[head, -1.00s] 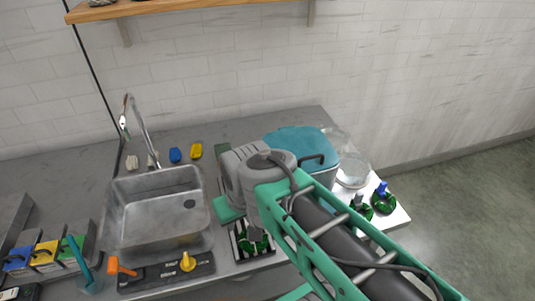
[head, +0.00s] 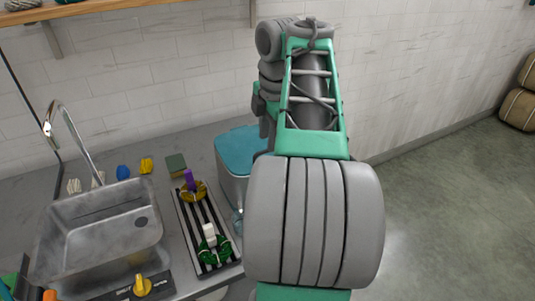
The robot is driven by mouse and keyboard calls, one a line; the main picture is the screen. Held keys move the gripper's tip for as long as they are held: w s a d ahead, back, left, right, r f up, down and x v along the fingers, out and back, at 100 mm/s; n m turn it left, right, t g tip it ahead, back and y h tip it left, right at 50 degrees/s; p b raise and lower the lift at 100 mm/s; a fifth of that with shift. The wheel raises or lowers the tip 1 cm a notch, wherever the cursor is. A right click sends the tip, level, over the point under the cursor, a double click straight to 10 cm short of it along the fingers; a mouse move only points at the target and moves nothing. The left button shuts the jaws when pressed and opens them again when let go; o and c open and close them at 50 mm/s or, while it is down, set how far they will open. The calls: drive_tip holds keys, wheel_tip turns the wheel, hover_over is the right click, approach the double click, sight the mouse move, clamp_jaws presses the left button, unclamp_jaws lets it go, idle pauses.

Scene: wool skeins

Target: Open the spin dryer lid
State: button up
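The spin dryer (head: 236,181) is a pale grey box-shaped tub at the back of the counter, right of the sink. Its teal lid (head: 240,148) lies flat on top and looks shut. My arm stands in front of it and hides its right side, and the lid's handle does not show. My arm rises high in the middle of the picture, and its grey far joints come down behind the green link, close to the lid's right side. My gripper is hidden behind the arm.
A steel sink (head: 68,231) with a tall tap (head: 75,140) is at left. A striped tray (head: 190,226) between sink and dryer holds purple-yellow and white-green pieces. Blue (head: 123,172) and yellow (head: 146,165) pieces lie behind the sink. A shelf (head: 75,11) hangs above.

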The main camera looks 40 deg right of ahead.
drive_tip(key=f, duration=0.1)
drive_tip(key=f+b, duration=0.1)
drive_tip(key=f, duration=0.1)
drive_tip(key=shift+w, duration=0.3)
drive_tip(key=shift+c, duration=0.3)
clamp_jaws()
idle(0.8)
